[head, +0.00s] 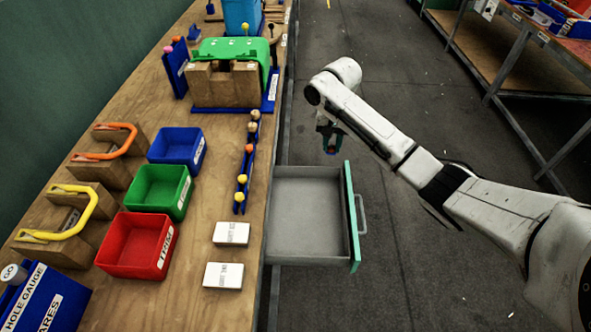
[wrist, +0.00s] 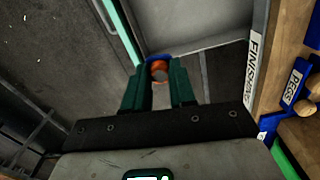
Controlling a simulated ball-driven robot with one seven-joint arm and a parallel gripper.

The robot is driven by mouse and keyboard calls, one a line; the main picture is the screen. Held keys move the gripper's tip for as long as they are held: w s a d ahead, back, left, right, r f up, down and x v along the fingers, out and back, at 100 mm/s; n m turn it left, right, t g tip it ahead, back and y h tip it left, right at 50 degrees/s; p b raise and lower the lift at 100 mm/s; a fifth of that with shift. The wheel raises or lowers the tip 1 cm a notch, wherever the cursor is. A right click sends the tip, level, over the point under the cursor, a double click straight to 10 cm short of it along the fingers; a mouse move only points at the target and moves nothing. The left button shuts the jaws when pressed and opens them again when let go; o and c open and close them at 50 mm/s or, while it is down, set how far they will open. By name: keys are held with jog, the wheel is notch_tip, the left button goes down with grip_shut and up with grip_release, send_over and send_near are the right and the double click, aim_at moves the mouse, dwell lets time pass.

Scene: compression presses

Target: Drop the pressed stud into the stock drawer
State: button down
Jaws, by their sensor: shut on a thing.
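The stud (wrist: 159,71) shows an orange and grey end between my gripper's dark green fingers (wrist: 158,80) in the wrist view, with a blue edge around it. My gripper (head: 331,147) is shut on it and hangs in the head view past the far end of the stock drawer. The stud is too small to make out there. The drawer (head: 308,240) is pulled out from the bench's right side, with a grey, empty-looking inside and a green front with a handle. In the wrist view the drawer (wrist: 200,25) lies ahead of the fingertips.
The wooden bench carries red (head: 137,245), green (head: 160,190) and blue (head: 177,147) bins, a press with a green cover (head: 235,50), a blue rack of studs (head: 243,180) near its right edge, and two white blocks. The floor right of the drawer is clear.

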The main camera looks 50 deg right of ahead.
jog(key=w+a+f+n+p, duration=0.1)
jog(key=w+a+f+p, duration=0.1)
jog(key=a+f, duration=0.3)
jog(key=w+a+f+p, duration=0.1)
jog(key=a+f, duration=0.1)
jog(key=a, duration=0.5)
notch_tip(320, 180, down, 6)
jog(key=b, duration=0.6)
jog(key=shift+a, duration=0.15)
jog(key=shift+w+f, duration=0.1)
jog(key=c, duration=0.8)
grip_release()
jog(key=shift+c, duration=0.2)
notch_tip(320, 180, up, 11)
jog(key=shift+b, duration=0.3)
jog(key=shift+f, duration=0.15)
